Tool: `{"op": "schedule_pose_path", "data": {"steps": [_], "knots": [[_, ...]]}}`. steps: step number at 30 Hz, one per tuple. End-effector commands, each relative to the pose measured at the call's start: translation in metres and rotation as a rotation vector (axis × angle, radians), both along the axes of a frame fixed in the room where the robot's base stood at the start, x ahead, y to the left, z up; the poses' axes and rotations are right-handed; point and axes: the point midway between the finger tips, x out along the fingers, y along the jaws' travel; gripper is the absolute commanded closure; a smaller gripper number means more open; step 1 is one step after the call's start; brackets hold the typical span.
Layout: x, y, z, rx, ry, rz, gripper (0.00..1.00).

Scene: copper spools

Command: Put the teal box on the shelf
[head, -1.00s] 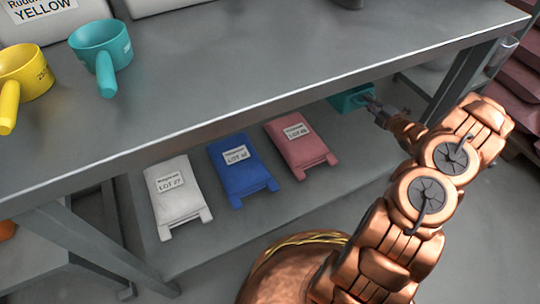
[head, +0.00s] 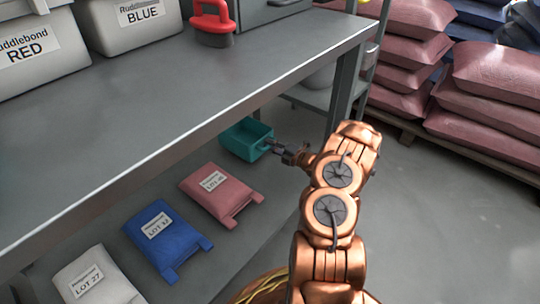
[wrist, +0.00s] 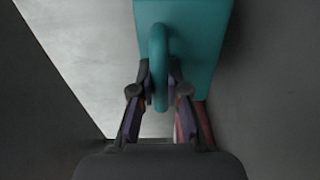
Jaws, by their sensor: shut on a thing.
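The teal box (head: 240,141) is an open-topped bin under the bench, just beyond the pink bag. My gripper (head: 272,147) is at its right side in the head view. In the wrist view the teal box (wrist: 205,35) fills the upper middle, and my gripper (wrist: 158,92) is shut on its upright teal handle (wrist: 158,45). The lower shelf (head: 225,255) is a grey surface beneath the bench top. I cannot tell whether the box touches the shelf or hangs just above it. The box's underside is hidden.
A pink bag (head: 216,193), a blue bag (head: 165,240) and a white bag (head: 95,280) lie in a row on the lower shelf. The bench top (head: 190,95) overhangs, with a leg (head: 341,105) near my arm. Stacked pink sacks (head: 490,85) stand at the right; floor before them is clear.

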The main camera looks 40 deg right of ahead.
Motion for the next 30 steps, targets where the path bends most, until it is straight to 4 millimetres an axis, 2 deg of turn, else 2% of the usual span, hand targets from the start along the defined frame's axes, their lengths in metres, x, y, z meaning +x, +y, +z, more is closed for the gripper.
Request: {"op": "schedule_pose_path", "data": {"steps": [9,18,19,24,26,30], "knots": [[0.0,0.0,-0.036,-0.002,0.0,0.0,1.0],[0.0,0.0,-0.035,-0.002,-0.001,0.0,1.0],[0.0,0.0,-0.035,-0.002,0.0,0.0,0.84],[0.0,0.0,-0.035,-0.002,-0.001,0.0,0.66],[0.0,0.0,-0.035,-0.002,-0.001,0.0,0.6],[0.0,0.0,-0.035,-0.001,0.0,0.0,0.6]]}}
